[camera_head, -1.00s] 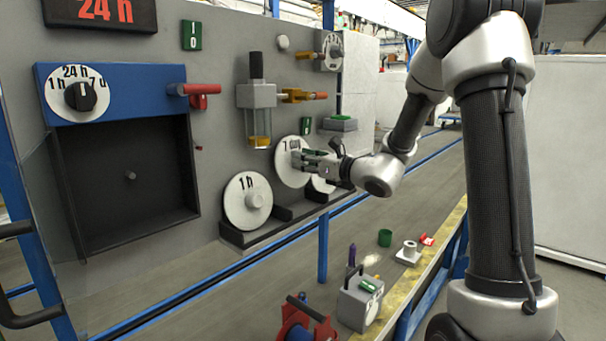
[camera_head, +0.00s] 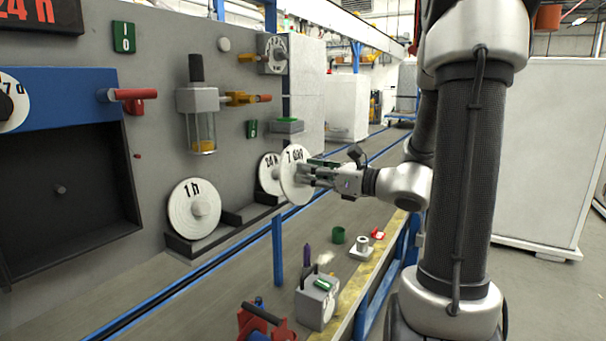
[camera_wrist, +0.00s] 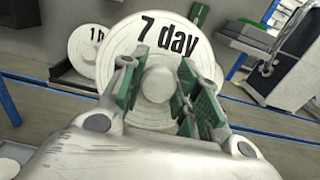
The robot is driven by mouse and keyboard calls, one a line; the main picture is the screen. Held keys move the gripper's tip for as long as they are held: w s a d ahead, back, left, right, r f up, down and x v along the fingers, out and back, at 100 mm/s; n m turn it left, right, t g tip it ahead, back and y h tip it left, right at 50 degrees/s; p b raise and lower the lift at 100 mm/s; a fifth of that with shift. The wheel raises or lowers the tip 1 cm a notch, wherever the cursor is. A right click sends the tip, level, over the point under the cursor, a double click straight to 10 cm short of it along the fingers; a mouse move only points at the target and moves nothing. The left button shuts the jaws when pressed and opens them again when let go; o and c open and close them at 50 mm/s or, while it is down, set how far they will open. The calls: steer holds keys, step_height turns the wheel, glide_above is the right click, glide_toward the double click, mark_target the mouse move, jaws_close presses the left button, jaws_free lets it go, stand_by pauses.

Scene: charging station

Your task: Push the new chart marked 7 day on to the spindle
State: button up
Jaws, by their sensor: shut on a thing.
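The white round chart marked 7 day (camera_head: 291,182) is held upright in front of my gripper (camera_head: 304,174), clear of the rack. In the wrist view the same chart (camera_wrist: 195,65) fills the middle, and the green finger pads of my gripper (camera_wrist: 157,92) are shut on its central hub. The spindle (camera_head: 60,189) is a small grey stub on the back wall of the dark open recorder box (camera_head: 75,160) at the left. Nothing is on it.
The 1 h chart (camera_head: 196,208) and the 24 h chart (camera_head: 268,172) stand in the dark rack (camera_head: 232,220). A red-handled valve (camera_head: 132,96) and a glass-bowled unit (camera_head: 200,115) jut from the panel between box and gripper. A grey box (camera_head: 316,303) stands on the bench below.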

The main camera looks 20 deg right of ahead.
steer(key=shift+s+d+r, duration=0.15)
steer(key=shift+s+r, duration=0.1)
steer(key=shift+r, duration=0.45)
steer(key=shift+s+d+r, duration=0.2)
steer(key=shift+r, duration=0.5)
steer(key=shift+s+d+r, duration=0.15)
steer(key=shift+s+r, duration=0.1)
steer(key=shift+r, duration=0.45)
